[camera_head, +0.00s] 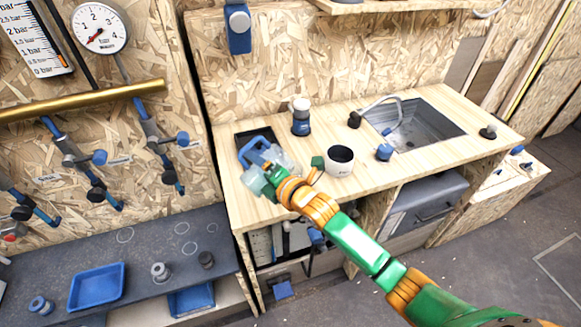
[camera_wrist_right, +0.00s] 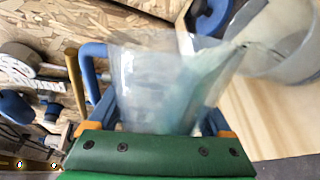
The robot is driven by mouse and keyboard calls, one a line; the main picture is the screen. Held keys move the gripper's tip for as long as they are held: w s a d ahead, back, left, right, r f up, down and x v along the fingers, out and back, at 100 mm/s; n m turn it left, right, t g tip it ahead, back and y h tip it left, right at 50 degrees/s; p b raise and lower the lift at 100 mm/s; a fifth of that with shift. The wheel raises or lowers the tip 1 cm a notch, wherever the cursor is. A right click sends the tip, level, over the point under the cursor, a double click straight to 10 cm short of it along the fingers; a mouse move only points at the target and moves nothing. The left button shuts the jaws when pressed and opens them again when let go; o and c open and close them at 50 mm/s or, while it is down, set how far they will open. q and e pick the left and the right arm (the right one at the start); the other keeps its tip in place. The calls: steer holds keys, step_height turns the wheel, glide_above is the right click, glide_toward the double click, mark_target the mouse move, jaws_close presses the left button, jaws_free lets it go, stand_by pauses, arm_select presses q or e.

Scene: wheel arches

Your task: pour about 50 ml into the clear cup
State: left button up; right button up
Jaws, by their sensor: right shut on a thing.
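My right gripper (camera_head: 266,163) is over the left end of the wooden counter and is shut on a clear jug (camera_head: 256,182). The jug fills the middle of the right wrist view (camera_wrist_right: 160,90), tilted, with pale bluish liquid inside reaching toward its right-hand edge. The clear cup (camera_head: 288,160) is close beside the jug; in the right wrist view it (camera_wrist_right: 282,50) is at the upper right, near that edge. Whether liquid is falling into the cup, and its level there, I cannot tell. My left gripper is not in view.
A black tray (camera_head: 243,136) lies at the counter's back left, partly covered by the gripper. A white mug (camera_head: 340,161) with dark contents stands close to the right. A blue-and-white bottle (camera_head: 301,117) stands behind. A sink (camera_head: 425,125) is farther right.

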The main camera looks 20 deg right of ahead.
steer(key=shift+d+r, duration=0.1)
steer(key=shift+r, duration=0.05)
steer(key=shift+w+a, duration=0.25)
steer(key=shift+w+a+m, duration=0.1)
steer(key=shift+w+m, duration=0.15)
steer(key=shift+m, duration=0.05)
steer(key=shift+w+d+r+m+p, duration=0.15)
steer(key=shift+d+r+m+p, duration=0.05)
steer(key=shift+r+m+p, duration=0.2)
stand_by(1.1)
